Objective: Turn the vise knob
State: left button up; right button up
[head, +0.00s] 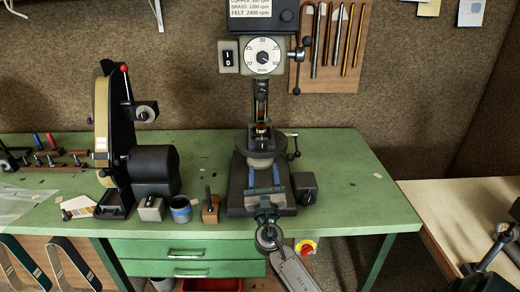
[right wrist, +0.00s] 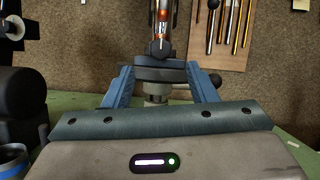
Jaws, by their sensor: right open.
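My right gripper (head: 264,178) is open, reaching in from the front. Its two blue fingers (right wrist: 160,88) lie to either side of that part, with gaps visible on both sides. The gripper body hides the part's lower end. My left gripper is not in view.
A belt grinder (head: 103,130) stands left of the press. A blue-grey cup (head: 181,210) and a small wooden block (head: 210,209) sit near the bench front. A switch box (head: 304,188) is right of the vise. The green bench (head: 350,185) is mostly clear to the right.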

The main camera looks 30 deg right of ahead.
aim_at(262, 148)
jog(key=p+x, duration=0.2)
jog(key=x, duration=0.5)
jog(key=shift+w+d+r, duration=0.15)
jog(key=shift+w+d, duration=0.05)
jog(key=shift+w, duration=0.15)
jog(key=shift+c, duration=0.4)
